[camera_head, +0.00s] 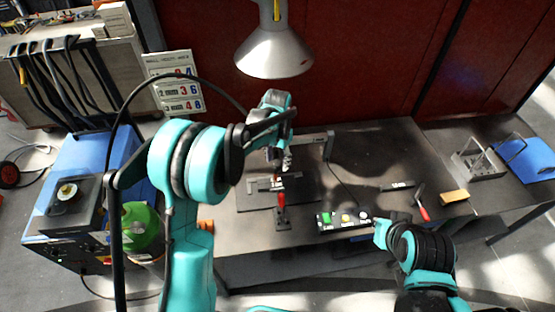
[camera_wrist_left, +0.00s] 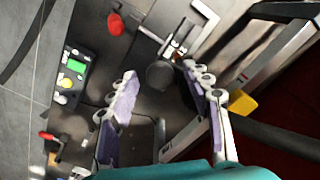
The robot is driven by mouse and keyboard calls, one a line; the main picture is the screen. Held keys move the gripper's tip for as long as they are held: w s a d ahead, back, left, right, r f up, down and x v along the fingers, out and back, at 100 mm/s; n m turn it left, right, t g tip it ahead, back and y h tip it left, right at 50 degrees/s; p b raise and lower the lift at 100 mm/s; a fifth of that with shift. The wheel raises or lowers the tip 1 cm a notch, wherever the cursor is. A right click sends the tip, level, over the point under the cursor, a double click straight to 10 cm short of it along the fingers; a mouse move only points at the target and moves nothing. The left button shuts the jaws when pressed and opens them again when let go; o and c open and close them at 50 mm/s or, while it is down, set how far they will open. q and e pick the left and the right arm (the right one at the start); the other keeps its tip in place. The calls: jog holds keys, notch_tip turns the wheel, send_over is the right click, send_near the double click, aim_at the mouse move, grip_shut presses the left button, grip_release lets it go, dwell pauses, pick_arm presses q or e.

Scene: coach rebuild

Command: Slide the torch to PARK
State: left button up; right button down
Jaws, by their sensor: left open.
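My left gripper (camera_head: 285,162) is over the dark work plate on the bench. In the left wrist view its two fingers are apart, so the gripper (camera_wrist_left: 160,72) is open. A dark rounded part (camera_wrist_left: 160,76) shows between the fingertips; I cannot tell whether it is the torch, or whether a finger touches it. A metal gantry frame (camera_head: 318,138) stands just behind the gripper. The torch and any PARK mark cannot be made out clearly. My right arm is at the lower right; its fingers are not distinguishable.
A red-handled clamp (camera_head: 281,200) stands in front of the plate. A control box (camera_head: 345,226) with a green button is to its right. A red-handled tool (camera_head: 422,205) and a yellow block (camera_head: 454,197) lie further right. A grey lamp (camera_head: 273,52) hangs above.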

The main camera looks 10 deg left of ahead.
pick_arm(q)
grip_shut()
jog(key=w+d, duration=0.3)
jog(key=d, duration=0.5)
jog(key=w+d+b, duration=0.1)
jog(key=w+d, duration=0.2)
jog(key=d, duration=0.5)
jog(key=shift+d, duration=0.15)
jog(key=shift+r, duration=0.1)
jog(key=shift+c, duration=0.4)
grip_release()
jog(key=shift+o, duration=0.4)
jog(key=shift+d, duration=0.2)
jog(key=shift+a, duration=0.1)
